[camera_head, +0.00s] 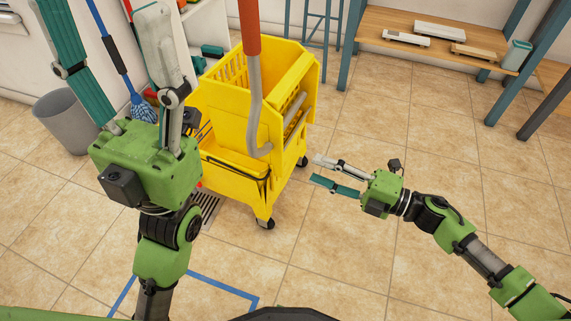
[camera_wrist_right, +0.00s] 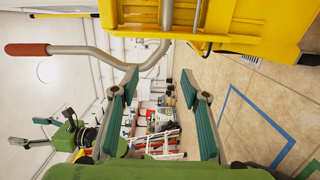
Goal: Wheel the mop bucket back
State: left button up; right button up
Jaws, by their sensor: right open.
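The yellow mop bucket (camera_head: 225,120) with its wringer stands upright on dark casters in the middle of the head view. Its grey bent lever (camera_head: 255,100) rises to a red grip (camera_head: 249,28). My right gripper (camera_head: 316,169) is open and empty, low to the right of the bucket. In the right wrist view, the lever (camera_wrist_right: 90,50) with its red grip (camera_wrist_right: 25,49) crosses beyond the open fingertips (camera_wrist_right: 159,78), and the bucket's yellow body (camera_wrist_right: 240,22) fills the top right. My left gripper (camera_head: 98,8) is open, fingers apart, left of the bucket in the head view.
Blue floor tape (camera_head: 215,282) marks an outline in front of the bucket, near a floor grate (camera_head: 209,207). A grey bin (camera_head: 66,118) and a blue mop (camera_head: 143,110) stand left. A wooden bench (camera_head: 455,50) stands at the back right. Tiles right of the bucket are clear.

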aim_at(267, 154)
jog(key=shift+n, duration=0.3)
jog(key=x, duration=1.6)
jog(key=shift+s+a, duration=0.25)
jog(key=shift+s, duration=0.1)
jog(key=shift+g, duration=0.3)
jog(key=shift+c, duration=0.4)
grip_shut()
